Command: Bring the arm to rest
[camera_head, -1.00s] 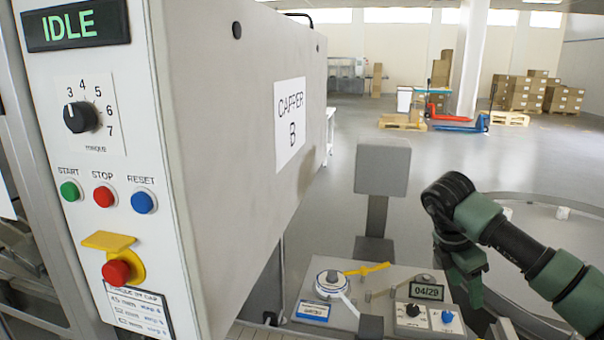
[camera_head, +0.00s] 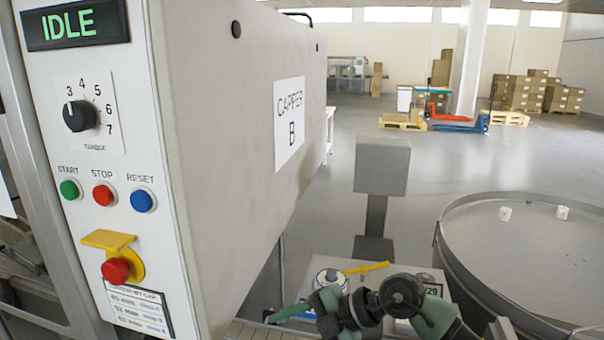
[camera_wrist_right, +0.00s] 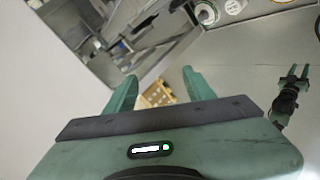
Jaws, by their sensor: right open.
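In the head view a green bar (camera_head: 288,313), apparently part of that gripper, shows left of the dark joints. A small dark and green arm end (camera_wrist_right: 287,98) shows at the right of the wrist view; I cannot tell whether it is my left gripper. My left arm is not in the head view.
The capper B machine (camera_head: 245,110) fills the left, its display (camera_head: 75,25) reading IDLE. A round table (camera_head: 530,250) with two white pieces is at the right.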

